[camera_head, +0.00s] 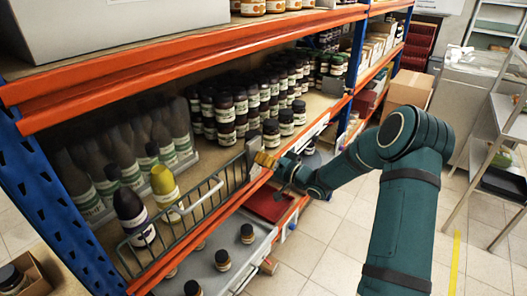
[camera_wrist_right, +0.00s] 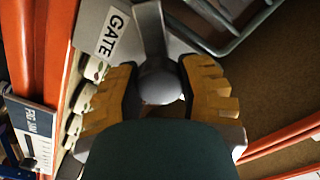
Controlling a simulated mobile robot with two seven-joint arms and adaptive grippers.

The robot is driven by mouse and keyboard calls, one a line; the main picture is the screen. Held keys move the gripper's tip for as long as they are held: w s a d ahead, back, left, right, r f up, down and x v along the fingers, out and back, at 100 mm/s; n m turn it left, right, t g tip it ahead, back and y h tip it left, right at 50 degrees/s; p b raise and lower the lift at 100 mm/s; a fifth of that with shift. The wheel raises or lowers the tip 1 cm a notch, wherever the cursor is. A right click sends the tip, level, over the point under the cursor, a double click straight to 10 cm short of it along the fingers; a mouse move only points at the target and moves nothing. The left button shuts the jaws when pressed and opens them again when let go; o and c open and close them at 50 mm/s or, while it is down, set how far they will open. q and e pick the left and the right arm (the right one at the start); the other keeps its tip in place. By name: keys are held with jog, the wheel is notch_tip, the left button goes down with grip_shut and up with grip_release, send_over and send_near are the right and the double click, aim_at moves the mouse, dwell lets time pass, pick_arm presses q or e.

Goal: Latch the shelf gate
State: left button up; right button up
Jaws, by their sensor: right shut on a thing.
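The shelf gate (camera_head: 190,212) is a grey wire basket-like rail along the front of the middle shelf. At its right end stands a grey latch plate (camera_head: 252,152). In the right wrist view a white label reading GATE (camera_wrist_right: 112,33) is on the plate. A round grey latch knob (camera_wrist_right: 160,84) with a bar behind it is beside the label. My right gripper (camera_head: 266,160) is at the gate's right end. In the wrist view its yellow fingers (camera_wrist_right: 158,72) are on both sides of the knob, shut on it. The bolt's seating is hidden. My left gripper is not in view.
A dark bottle (camera_head: 133,218) and a yellow bottle (camera_head: 164,190) stand behind the gate. Many dark jars (camera_head: 226,122) fill the shelf behind. Orange beams (camera_head: 180,62) run above and below. A grey tray (camera_head: 213,262) with jars is below.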

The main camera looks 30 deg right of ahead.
jog(key=m+p, duration=0.2)
jog(key=m, duration=0.1)
jog(key=m+p, duration=0.1)
jog(key=shift+w+d+r+m, duration=0.1)
jog(key=shift+r+m, duration=0.15)
jog(key=shift+m, duration=0.05)
jog(key=shift+m+p, duration=0.9)
jog(key=shift+m, duration=0.2)
pick_arm(q)
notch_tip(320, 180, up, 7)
jog(key=shift+p, duration=0.4)
pick_arm(e)
jog(key=shift+f+m, duration=0.1)
jog(key=shift+m, duration=0.7)
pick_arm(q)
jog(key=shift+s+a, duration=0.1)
pick_arm(e)
jog(key=o, duration=1.2)
jog(key=shift+f, duration=0.15)
jog(key=v, duration=1.2)
